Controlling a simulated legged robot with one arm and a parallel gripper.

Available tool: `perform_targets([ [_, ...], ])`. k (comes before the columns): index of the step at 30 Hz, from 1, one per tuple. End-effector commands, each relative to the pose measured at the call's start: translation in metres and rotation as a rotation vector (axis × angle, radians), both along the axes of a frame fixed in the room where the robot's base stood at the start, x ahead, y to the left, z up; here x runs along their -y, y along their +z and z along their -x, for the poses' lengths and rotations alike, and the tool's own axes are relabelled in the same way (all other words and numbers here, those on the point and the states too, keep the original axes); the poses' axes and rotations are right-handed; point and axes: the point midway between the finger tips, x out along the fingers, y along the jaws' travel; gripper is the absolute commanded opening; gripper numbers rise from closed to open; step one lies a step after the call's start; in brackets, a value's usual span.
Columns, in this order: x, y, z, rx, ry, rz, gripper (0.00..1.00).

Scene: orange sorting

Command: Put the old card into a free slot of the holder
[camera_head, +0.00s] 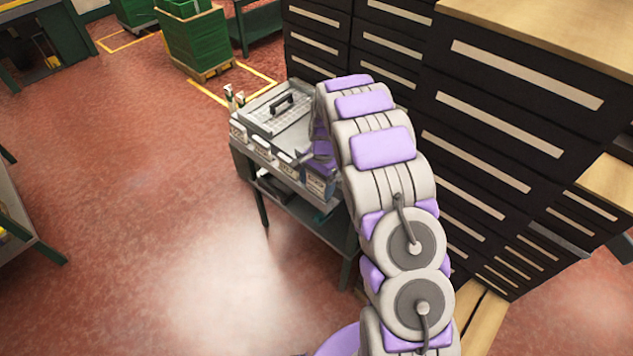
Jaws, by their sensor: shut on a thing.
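My gripper (308,155) is low over the near right part of a grey cart, partly hidden by my own arm. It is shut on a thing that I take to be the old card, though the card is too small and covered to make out. A row of pale labelled boxes (262,148) stands along the cart's front edge, beside and below my gripper. I cannot tell which thing on the cart is the holder, and no slots can be made out.
The cart's grey top (240,148) also bears a grey gridded case (270,118) with a dark handle and small upright items (234,97) at the far left. Dark drawer cabinets (490,130) stand close on the right. The red floor (150,200) left of the cart is clear.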

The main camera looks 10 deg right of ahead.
Motion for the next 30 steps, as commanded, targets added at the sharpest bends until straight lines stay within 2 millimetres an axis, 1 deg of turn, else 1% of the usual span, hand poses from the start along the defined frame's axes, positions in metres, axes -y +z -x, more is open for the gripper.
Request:
perform_targets([
  [30,0.000,-0.041,0.001,-0.015,0.000,-0.001,0.27],
])
